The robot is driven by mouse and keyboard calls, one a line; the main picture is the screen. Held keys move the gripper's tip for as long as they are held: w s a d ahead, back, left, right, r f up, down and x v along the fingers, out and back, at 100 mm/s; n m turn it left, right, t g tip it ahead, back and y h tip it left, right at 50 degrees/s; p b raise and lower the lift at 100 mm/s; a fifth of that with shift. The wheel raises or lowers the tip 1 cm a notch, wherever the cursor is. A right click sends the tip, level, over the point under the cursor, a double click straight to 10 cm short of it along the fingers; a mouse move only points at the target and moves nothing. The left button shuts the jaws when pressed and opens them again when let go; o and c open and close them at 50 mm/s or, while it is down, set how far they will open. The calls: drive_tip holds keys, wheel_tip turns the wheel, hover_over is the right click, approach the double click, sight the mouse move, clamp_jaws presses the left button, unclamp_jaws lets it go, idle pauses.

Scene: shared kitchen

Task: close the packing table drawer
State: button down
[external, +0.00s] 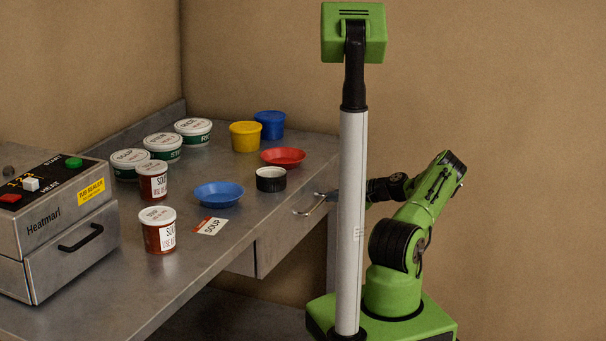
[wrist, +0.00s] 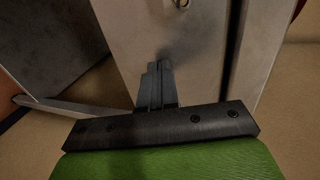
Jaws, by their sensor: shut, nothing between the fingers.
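The packing table drawer (external: 285,240) is a grey metal box under the table edge. Its curved bar handle (external: 312,206) shows at the upper right of its front. In the wrist view the grey metal panel (wrist: 200,60) lies in front of my gripper (wrist: 157,68), with part of a handle (wrist: 182,4) at the top edge. My gripper's fingers are together and empty, pointing at the panel. I cannot tell whether they touch it. In the external view my gripper (external: 325,196) is beside the handle, partly hidden by my column. How far out the drawer stands is unclear.
The packing table (external: 205,265) holds several soup and rice tubs (external: 158,228), blue and red bowls (external: 219,194), yellow and blue cups (external: 245,137) and a label card (external: 210,226). A heat sealer (external: 60,215) stands at the left. A wall is behind; floor is clear at the right.

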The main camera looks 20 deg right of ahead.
drive_tip(key=f+p+v, duration=0.1)
drive_tip(key=p+v, duration=0.2)
drive_tip(key=v, duration=1.1)
drive_tip(key=s+a+r+n+g+h+p, duration=0.2)
drive_tip(key=s+a+r+n+g+h, duration=0.15)
drive_tip(key=a+r, duration=0.4)
drive_tip(key=s+a+r+n+g+h+p, duration=0.2)
drive_tip(key=s+a+r+n+g+p, duration=0.15)
drive_tip(key=a+r, duration=0.4)
drive_tip(key=s+a+r+n+t+h+p, duration=0.1)
drive_tip(key=s+a+r+h+p, duration=0.1)
drive_tip(key=s+r, duration=0.5)
drive_tip(key=s+a+r+n+t+h+p, duration=0.1)
drive_tip(key=s+r, duration=0.6)
drive_tip(key=s, duration=0.8)
drive_tip(key=shift+s+a+r+h+p, duration=0.2)
drive_tip(key=shift+s+a+h+p, duration=0.15)
drive_tip(key=shift+h+p, duration=0.55)
